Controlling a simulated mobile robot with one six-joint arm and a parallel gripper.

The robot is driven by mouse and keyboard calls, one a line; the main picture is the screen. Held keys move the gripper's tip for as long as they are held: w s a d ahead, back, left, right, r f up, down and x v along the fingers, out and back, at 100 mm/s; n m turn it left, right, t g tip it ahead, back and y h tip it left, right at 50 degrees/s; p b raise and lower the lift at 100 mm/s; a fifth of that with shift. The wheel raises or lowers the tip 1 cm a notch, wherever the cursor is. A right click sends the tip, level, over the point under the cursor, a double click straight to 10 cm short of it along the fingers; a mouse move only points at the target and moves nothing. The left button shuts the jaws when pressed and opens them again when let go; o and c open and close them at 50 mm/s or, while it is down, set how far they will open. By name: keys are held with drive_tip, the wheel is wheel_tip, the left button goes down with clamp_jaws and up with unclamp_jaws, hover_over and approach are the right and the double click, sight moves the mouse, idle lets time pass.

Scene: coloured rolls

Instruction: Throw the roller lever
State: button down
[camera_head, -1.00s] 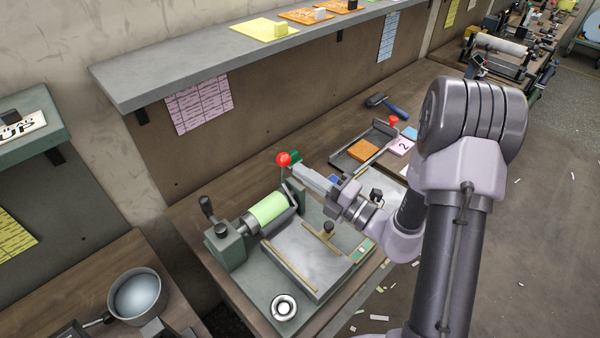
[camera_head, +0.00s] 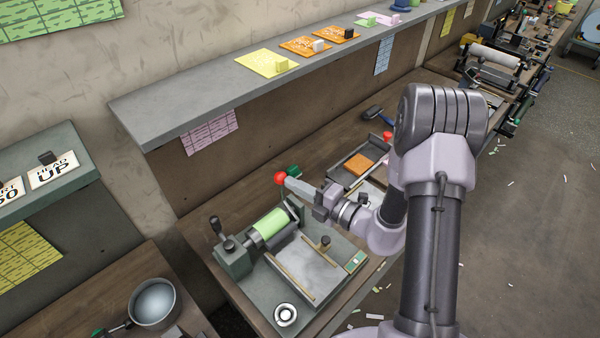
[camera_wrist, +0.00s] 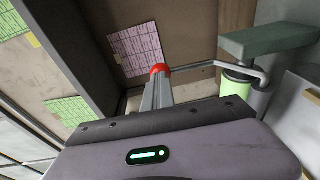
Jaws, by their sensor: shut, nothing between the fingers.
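The roller lever ends in a red ball knob (camera_head: 280,177) beside the proof press. The knob also shows in the wrist view (camera_wrist: 160,69), where a thin grey rod (camera_wrist: 198,65) runs right from it to the roller end. The light green roller (camera_head: 270,225) lies across the far end of the grey press bed (camera_head: 265,303). My gripper (camera_head: 289,182) is shut and empty, its fingertips right at the knob's right side. In the wrist view the fingertips overlap the knob's lower edge; whether they touch it I cannot tell.
A grey crank housing (camera_head: 234,262) stands left of the roller. A grey shelf (camera_head: 160,115) with coloured cards overhangs the wall side. A second tray with an orange block (camera_head: 359,165) lies behind my arm. A round pan (camera_head: 152,303) sits at lower left.

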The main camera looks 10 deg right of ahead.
drive_tip(key=shift+w+a+r+p, duration=0.3)
drive_tip(key=shift+w+r+p, duration=0.15)
drive_tip(key=shift+p, duration=0.55)
drive_tip(key=shift+p+x, duration=0.5)
drive_tip(key=shift+x, duration=0.25)
drive_tip(key=shift+w+d, duration=0.1)
drive_tip(key=shift+w, duration=0.05)
drive_tip(key=shift+r, duration=0.1)
